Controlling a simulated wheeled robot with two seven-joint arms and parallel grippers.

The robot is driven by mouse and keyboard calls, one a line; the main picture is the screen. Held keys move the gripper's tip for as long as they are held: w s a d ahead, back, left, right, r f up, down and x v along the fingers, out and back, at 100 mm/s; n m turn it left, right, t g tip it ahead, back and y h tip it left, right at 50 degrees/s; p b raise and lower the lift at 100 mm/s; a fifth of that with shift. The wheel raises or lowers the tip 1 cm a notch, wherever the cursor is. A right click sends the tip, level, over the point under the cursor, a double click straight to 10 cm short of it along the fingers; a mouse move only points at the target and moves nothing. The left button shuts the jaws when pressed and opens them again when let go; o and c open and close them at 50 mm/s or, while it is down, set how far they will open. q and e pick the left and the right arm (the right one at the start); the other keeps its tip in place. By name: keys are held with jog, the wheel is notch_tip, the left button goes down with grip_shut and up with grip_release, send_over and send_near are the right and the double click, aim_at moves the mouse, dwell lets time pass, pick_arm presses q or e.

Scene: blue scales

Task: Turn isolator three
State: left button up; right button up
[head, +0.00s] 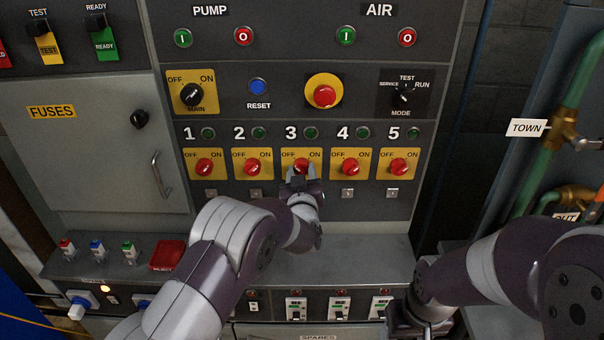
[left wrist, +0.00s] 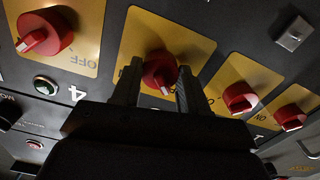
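Isolator three is a red rotary knob (head: 302,165) on a yellow OFF/ON plate, under the number 3 and a green lamp on the panel. My left gripper (head: 303,178) is right at this knob, coming from below. In the left wrist view the knob (left wrist: 158,74) sits between the two spread fingers (left wrist: 160,88), one on each side. The fingers look apart and partly hide the knob's sides; I cannot tell whether they touch it. My right gripper (head: 420,318) is low at the right, away from the panel knobs, and its fingers are unclear.
Matching red knobs stand close by: isolator two (head: 252,167) on the left and isolator four (head: 350,167) on the right. A grey ledge (head: 350,262) runs below the panel. Pipes with a TOWN label (head: 526,128) are at the right.

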pick_arm(q)
jog(key=shift+c, duration=1.1)
jog(key=shift+m, duration=0.3)
jog(key=m, duration=0.7)
jog(key=m+p, duration=0.1)
jog(key=m, duration=0.4)
jog(key=shift+m, duration=0.3)
jog(key=shift+m+p, duration=0.45)
jog(key=shift+m, duration=1.85)
